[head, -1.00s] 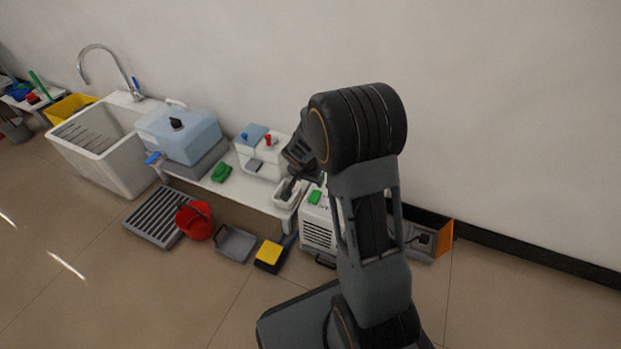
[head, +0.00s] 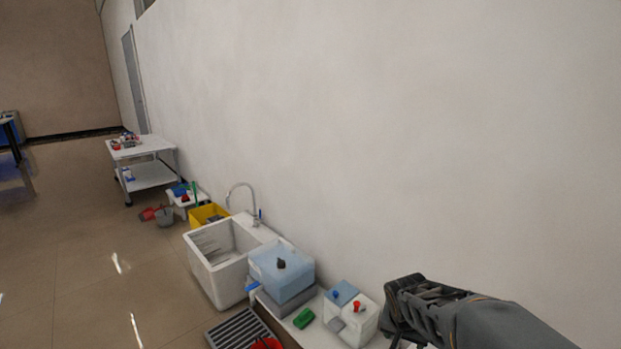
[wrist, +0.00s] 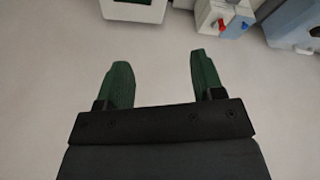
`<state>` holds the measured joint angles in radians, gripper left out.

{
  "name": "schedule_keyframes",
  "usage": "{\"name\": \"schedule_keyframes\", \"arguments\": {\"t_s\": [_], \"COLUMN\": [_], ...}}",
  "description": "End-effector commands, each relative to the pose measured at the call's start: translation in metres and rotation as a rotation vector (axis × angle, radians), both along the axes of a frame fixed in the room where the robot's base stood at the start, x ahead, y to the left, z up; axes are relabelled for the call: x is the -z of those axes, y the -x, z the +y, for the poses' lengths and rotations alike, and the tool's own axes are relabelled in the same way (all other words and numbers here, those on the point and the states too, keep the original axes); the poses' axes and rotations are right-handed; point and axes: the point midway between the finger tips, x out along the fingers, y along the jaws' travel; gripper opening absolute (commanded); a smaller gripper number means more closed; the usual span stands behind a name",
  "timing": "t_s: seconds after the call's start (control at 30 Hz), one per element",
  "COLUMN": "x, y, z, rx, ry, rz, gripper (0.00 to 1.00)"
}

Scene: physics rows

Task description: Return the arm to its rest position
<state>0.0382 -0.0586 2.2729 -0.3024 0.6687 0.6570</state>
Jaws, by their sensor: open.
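My gripper (wrist: 161,66) shows in the wrist view with its two green fingers apart and nothing between them. It is open, against a plain pale surface. In the head view my dark arm (head: 470,312) enters from the lower right, with its wrist end beside the white container with red and blue knobs (head: 352,318). The fingertips are not clear there. The same container shows at the top of the wrist view (wrist: 222,18), apart from the fingers.
A blue-topped tank (head: 282,272) and a green object (head: 303,318) are on the low bench left of my arm. A white sink (head: 222,258), yellow bin (head: 208,214) and white trolley (head: 146,172) stand farther along the wall.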

Motion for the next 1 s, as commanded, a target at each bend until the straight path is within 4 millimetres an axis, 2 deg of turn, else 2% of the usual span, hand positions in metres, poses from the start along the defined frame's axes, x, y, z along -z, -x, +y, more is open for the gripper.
{"name": "schedule_keyframes", "arguments": {"t_s": [0.03,0.1,0.2,0.3,0.4,0.5,0.63,0.9,1.0], "x": [-0.054,-0.092,-0.141,-0.180,-0.210,-0.231,-0.246,-0.250,-0.250], "y": [0.011,0.027,0.049,0.069,0.086,0.098,0.109,0.114,0.114], "z": [0.005,0.011,0.020,0.029,0.036,0.042,0.047,0.050,0.050], "rx": [-0.041,-0.105,-0.198,-0.284,-0.359,-0.420,-0.472,-0.503,-0.501], "ry": [-0.003,-0.010,-0.020,-0.030,-0.041,-0.048,-0.054,-0.057,-0.057], "rz": [-0.003,0.003,0.009,0.010,0.010,0.007,0.005,0.002,0.003], "gripper": [0.62,0.62,0.62,0.62,0.62,0.62,0.62,0.62,0.53]}}
